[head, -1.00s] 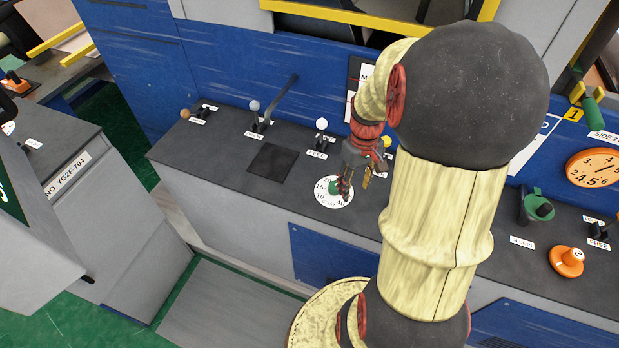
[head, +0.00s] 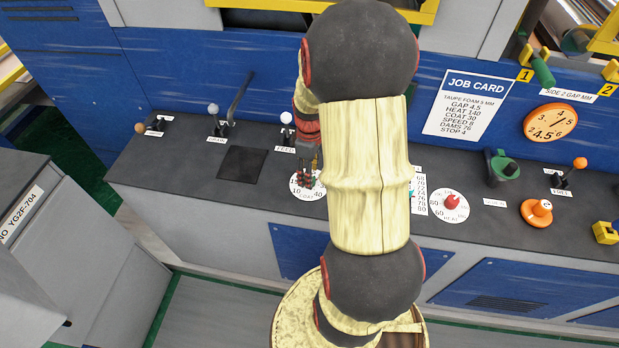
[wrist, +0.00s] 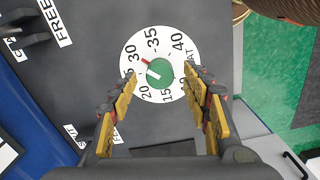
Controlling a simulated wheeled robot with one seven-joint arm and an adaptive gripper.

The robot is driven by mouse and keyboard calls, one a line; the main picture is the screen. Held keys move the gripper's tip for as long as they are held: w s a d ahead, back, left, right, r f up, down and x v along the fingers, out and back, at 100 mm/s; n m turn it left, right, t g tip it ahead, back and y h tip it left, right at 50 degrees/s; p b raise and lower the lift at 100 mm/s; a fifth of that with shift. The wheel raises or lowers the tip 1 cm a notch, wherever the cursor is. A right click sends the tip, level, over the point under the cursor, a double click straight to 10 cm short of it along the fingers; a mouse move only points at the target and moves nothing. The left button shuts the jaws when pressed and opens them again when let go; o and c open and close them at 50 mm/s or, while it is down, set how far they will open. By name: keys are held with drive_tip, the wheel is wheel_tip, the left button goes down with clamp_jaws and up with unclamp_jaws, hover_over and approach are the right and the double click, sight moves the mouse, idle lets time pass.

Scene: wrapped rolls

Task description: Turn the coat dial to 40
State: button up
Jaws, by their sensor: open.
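The coat dial is a white disc (wrist: 132,62) with black numbers and a round green knob (wrist: 160,73). A red mark at the knob's upper left lies roughly between 30 and 35 in the wrist view; 40 is at the upper right. In the head view the dial (head: 298,193) is partly hidden by my gripper and arm. My gripper (wrist: 163,84) is open and empty, its fingertips over the dial on either side of the knob. I cannot tell whether they touch it.
A second white dial with a red knob (head: 451,202) lies right of my arm. Levers with pale knobs (head: 286,118) stand behind the coat dial. A dark square plate (head: 242,164) lies left. The job card (head: 468,103) on the blue wall reads coat 30.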

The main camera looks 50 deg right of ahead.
drive_tip(key=shift+f, duration=1.15)
drive_tip(key=shift+c, duration=1)
drive_tip(key=c, duration=1)
drive_tip(key=shift+o, duration=0.2)
